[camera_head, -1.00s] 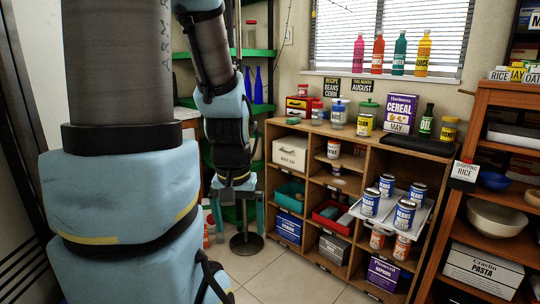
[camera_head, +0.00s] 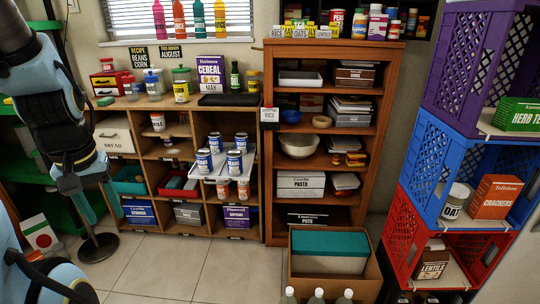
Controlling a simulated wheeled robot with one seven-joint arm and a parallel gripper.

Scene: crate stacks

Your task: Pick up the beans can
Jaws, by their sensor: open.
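Several blue-and-white cans stand upright on a white tray (camera_head: 222,174) that juts from the wooden cubby shelf; in the earlier frame the same cans read "BEANS". One beans can (camera_head: 204,161) is at the front left and another beans can (camera_head: 234,163) at the front right. Two more stand behind them, one a beans can (camera_head: 241,142) at the back right. My gripper (camera_head: 97,211) hangs at the left, pointing down, open and empty. It is well apart from the cans, to their left.
Red-labelled cans (camera_head: 223,188) sit just below the tray. A brown bookcase (camera_head: 268,200) stands to its right, and stacked crates (camera_head: 414,150) at the far right. A box (camera_head: 328,282) and bottle tops are at the front. Tiled floor (camera_head: 180,262) before the cubbies is clear.

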